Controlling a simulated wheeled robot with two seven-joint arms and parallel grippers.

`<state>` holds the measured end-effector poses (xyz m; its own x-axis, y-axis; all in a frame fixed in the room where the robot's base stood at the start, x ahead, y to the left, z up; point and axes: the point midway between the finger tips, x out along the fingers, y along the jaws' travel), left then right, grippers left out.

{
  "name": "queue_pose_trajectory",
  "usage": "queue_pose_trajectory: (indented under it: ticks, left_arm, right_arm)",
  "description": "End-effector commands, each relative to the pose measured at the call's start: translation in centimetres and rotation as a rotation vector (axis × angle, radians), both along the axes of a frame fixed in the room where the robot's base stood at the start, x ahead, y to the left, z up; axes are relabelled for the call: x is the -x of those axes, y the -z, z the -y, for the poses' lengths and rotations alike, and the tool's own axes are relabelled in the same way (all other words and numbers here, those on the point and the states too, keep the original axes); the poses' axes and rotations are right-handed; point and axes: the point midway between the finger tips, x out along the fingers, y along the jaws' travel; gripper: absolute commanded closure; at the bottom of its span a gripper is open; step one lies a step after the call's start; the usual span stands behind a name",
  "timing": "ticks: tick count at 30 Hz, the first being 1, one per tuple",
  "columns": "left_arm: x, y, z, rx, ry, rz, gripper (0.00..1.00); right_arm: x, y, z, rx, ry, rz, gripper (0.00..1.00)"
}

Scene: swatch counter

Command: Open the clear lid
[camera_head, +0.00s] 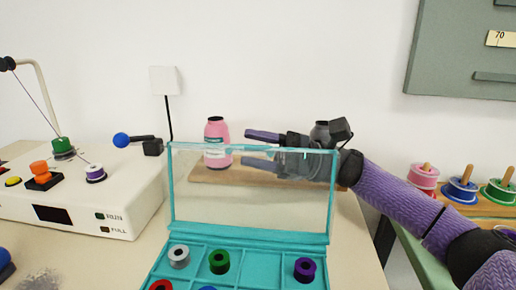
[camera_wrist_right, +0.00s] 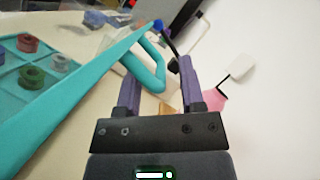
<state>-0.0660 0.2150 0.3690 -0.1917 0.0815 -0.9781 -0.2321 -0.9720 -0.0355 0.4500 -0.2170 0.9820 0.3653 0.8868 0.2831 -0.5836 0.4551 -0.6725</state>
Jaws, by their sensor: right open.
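The clear lid (camera_head: 250,205) has a teal frame and stands raised, nearly upright, at the back of the teal compartment box (camera_head: 233,262). My right gripper (camera_head: 248,148) is open at the lid's upper right, fingers pointing left. Its upper finger shows above the lid's top edge, and its lower finger shows through the clear panel. In the right wrist view, a teal loop like a handle (camera_wrist_right: 150,70) appears between the open fingers (camera_wrist_right: 162,75); I cannot tell whether they touch it. My left gripper is not in view.
Several spools sit in the box, including a green one (camera_head: 219,261) and a purple one (camera_head: 305,269). A pink bottle (camera_head: 214,130) stands behind the lid on a wooden board (camera_head: 205,175). A white machine (camera_head: 80,200) is at left, and a spool rack (camera_head: 462,187) at right.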

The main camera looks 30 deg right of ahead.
Motion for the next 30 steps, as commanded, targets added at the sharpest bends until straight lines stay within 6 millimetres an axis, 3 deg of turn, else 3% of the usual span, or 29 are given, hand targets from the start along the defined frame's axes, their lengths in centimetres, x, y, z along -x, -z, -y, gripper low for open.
queue_pose_trajectory:
  ticks: [2,9,30]
  left_arm:
    - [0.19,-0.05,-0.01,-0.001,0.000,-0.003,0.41]
    - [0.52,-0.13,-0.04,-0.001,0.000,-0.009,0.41]
    - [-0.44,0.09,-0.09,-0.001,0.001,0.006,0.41]
  right_arm:
    - [-0.01,0.01,0.02,0.000,0.000,0.000,0.52]
    - [0.01,0.02,0.06,0.000,0.000,0.000,1.00]
    - [0.01,0.05,0.06,0.000,0.000,-0.001,1.00]
